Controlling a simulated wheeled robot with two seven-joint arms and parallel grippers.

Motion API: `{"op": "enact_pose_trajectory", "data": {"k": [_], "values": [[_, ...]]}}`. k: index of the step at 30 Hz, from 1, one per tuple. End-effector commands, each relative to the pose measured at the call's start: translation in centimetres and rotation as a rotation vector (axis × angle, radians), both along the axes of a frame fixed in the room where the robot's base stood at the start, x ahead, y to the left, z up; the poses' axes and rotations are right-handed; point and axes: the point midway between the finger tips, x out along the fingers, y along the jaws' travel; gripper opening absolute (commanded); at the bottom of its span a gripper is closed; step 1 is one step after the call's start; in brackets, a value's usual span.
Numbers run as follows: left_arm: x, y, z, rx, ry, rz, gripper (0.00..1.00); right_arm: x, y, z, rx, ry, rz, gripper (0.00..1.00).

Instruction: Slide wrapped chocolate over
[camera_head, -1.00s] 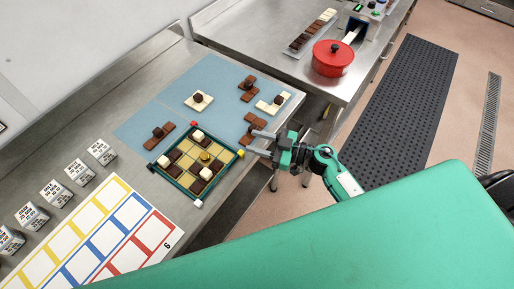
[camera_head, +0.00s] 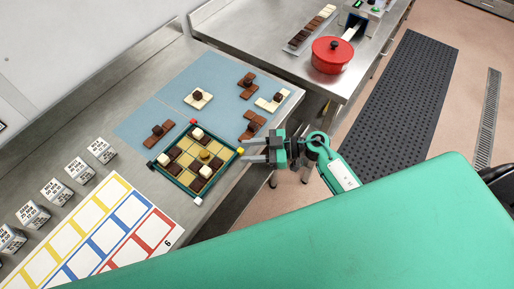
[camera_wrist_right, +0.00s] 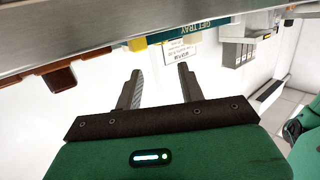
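A gold-wrapped chocolate (camera_head: 204,154) sits in the green-framed tray (camera_head: 219,179), on a board of dark and pale squares. Dark and white pieces (camera_head: 206,172) stand on other squares around it. My right gripper (camera_head: 244,151) is at the tray's right side, by its yellow corner, apart from the wrapped chocolate. Its two fingers (camera_wrist_right: 159,72) are spread with nothing between them in the wrist view. The wrist view shows the tray's edge (camera_wrist_right: 190,29), lettered "GIFT TRAY", beyond the fingertips; the wrapped chocolate is not visible there. My left gripper is not in view.
Several chocolate pieces (camera_head: 199,98) lie on the blue mat (camera_head: 170,103) behind the tray. White labelled blocks (camera_head: 79,170) stand at the left by a coloured grid sheet (camera_head: 88,236). A red pot (camera_head: 331,56) stands on the other bench. The bench edge runs close beside the tray.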

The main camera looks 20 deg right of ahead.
Motion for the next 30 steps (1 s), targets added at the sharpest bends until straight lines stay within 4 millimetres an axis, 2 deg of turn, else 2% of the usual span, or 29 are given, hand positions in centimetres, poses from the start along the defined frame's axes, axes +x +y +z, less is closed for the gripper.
{"op": "enact_pose_trajectory", "data": {"k": [9,15,21,30], "values": [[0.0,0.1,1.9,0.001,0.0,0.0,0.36,2.2,5.9,-0.5,0.004,0.0,0.0,0.39],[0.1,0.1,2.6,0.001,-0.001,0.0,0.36,3.4,9.0,-1.1,0.004,0.0,0.0,0.39],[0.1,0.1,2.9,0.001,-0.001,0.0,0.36,4.0,10.7,-1.6,0.001,0.0,-0.001,0.39],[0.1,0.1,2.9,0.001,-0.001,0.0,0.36,4.1,11.1,-1.7,0.0,-0.001,0.0,0.39]]}}
